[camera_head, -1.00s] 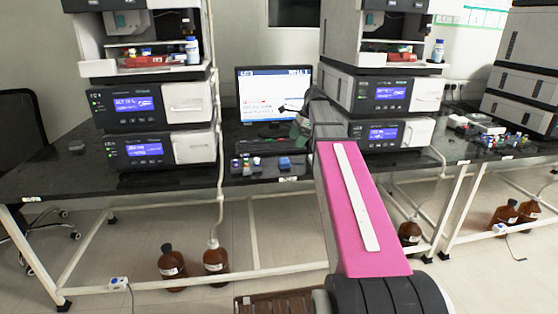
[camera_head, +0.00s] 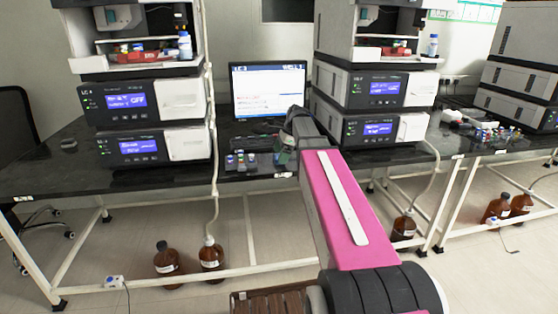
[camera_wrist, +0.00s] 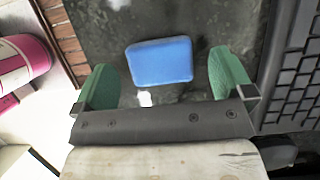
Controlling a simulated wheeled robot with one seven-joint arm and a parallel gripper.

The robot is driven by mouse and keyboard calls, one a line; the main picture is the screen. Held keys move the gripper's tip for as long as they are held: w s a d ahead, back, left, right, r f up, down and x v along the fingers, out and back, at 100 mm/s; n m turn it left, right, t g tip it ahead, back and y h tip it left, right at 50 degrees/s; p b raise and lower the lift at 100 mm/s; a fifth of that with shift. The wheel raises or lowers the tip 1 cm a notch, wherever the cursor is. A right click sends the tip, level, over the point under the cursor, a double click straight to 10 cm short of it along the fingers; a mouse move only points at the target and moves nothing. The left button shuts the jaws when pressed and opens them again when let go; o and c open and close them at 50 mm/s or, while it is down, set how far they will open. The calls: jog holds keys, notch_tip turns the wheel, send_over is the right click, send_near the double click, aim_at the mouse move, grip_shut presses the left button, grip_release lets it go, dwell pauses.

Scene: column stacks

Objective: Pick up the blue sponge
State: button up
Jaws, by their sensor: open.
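The blue sponge (camera_wrist: 160,61) lies flat on the dark bench top in the wrist view. It is between and slightly beyond the green fingers of my gripper (camera_wrist: 164,82), with a gap on each side. My gripper is open and empty. In the head view my gripper (camera_head: 284,152) is over the bench near its front edge, in front of the monitor. The sponge is mostly hidden there behind the gripper and arm.
A black keyboard (camera_wrist: 292,75) lies close to the right finger. The monitor (camera_head: 268,90) stands behind, between two instrument stacks (camera_head: 150,120) and (camera_head: 370,110). A tube hangs down left of the vials.

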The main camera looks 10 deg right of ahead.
aim_at(275, 156)
jog(key=shift+a+f, duration=0.2)
jog(key=shift+f, duration=0.3)
jog(key=c, duration=1.1)
jog(key=shift+r, duration=0.1)
jog(key=shift+r, duration=0.4)
notch_tip(275, 156, up, 3)
jog(key=shift+r, duration=0.2)
jog(key=s+a+r, duration=0.2)
jog(key=a, duration=0.1)
jog(key=s+a+r, duration=0.2)
jog(key=a, duration=0.1)
jog(key=s+a+r, duration=0.2)
jog(key=a, duration=0.2)
jog(key=shift+r, duration=0.35)
